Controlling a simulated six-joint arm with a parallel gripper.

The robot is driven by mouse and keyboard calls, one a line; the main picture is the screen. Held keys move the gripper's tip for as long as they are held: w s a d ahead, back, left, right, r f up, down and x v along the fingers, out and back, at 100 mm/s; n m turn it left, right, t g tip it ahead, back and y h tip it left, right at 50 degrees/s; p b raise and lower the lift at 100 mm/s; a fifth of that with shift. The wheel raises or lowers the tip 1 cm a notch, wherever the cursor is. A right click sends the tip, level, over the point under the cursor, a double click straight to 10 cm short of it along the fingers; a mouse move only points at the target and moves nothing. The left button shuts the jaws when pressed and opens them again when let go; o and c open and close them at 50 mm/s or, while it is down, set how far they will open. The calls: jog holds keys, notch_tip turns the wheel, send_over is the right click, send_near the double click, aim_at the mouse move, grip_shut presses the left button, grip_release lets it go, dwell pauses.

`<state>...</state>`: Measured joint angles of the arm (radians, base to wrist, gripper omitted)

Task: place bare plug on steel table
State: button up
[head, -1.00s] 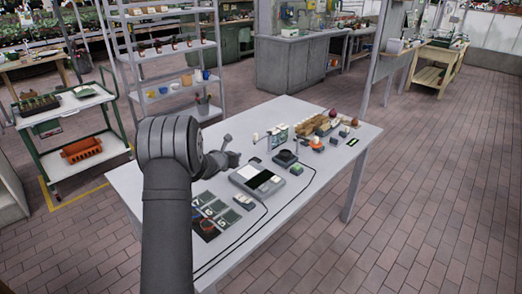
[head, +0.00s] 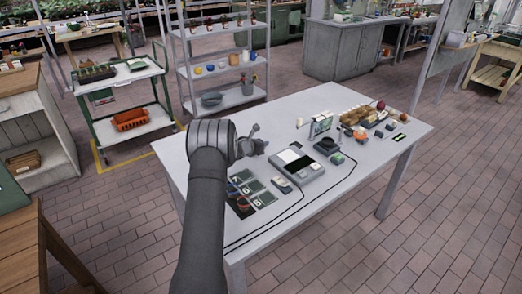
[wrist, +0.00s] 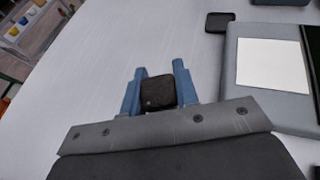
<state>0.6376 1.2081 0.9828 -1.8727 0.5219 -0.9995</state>
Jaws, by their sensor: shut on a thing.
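My gripper (wrist: 157,88) is shut on a small black block-shaped thing with rounded corners, likely the bare plug (wrist: 158,94), held between its two blue fingers. In the head view my gripper (head: 258,145) is over the left part of a pale grey table (head: 215,130), perhaps the steel table. The plug cannot be made out there. The tabletop (wrist: 90,80) beneath the plug is bare in the wrist view. I cannot tell whether the plug touches it.
A grey device with a white panel (wrist: 272,66) lies right of my gripper, with a small dark pad (wrist: 219,22) beside it. Numbered dark tiles (head: 251,190) and black cables lie nearer. Bread-like items (head: 355,116) stand far right. A shelf rack (head: 222,55) stands behind.

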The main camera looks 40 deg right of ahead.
jog(key=shift+f, duration=1.8)
jog(key=shift+f, duration=0.1)
jog(key=o, duration=1)
jog(key=shift+o, duration=0.2)
jog(key=shift+s+a+r, duration=0.1)
jog(key=shift+a+r, duration=0.1)
jog(key=v, duration=1.1)
jog(key=shift+s+a, duration=0.15)
jog(key=shift+a, duration=0.1)
jog(key=shift+d, duration=0.1)
